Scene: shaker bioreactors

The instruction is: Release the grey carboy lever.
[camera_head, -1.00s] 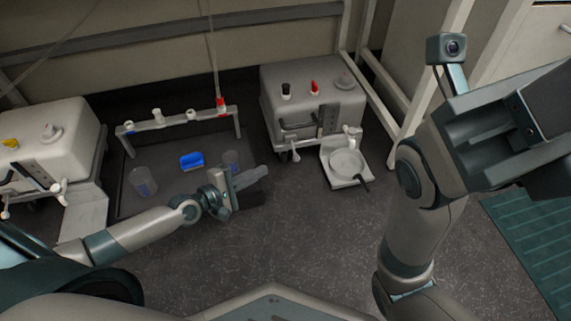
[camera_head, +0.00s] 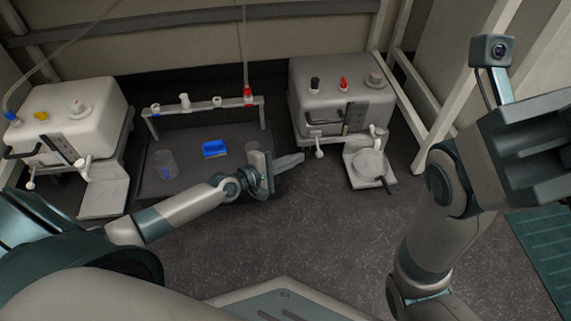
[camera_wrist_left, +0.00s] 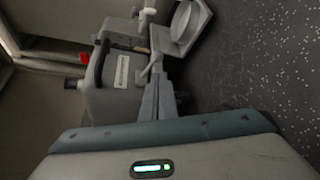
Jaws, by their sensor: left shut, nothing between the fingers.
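The grey carboy (camera_head: 340,98) stands on the floor at the back, right of centre, with black and red caps on top and a black handle on its front. A small pale lever (camera_head: 319,152) sticks out low at its front left. My left gripper (camera_head: 300,158) is shut and empty, its fingers pointing right, just left of this lever and seemingly apart from it. In the left wrist view the shut fingers (camera_wrist_left: 158,98) point at the carboy (camera_wrist_left: 113,78), close to a pale lever (camera_wrist_left: 150,74). My right arm shows at the right, its fingertips not visible.
A white carboy (camera_head: 75,112) stands at the left. Between the carboys are a dark tray (camera_head: 200,185) with a blue object (camera_head: 214,148) and clear beakers, and a grey rack (camera_head: 200,106). A white stand (camera_head: 391,180) with a round dish adjoins the grey carboy. Floor in front is clear.

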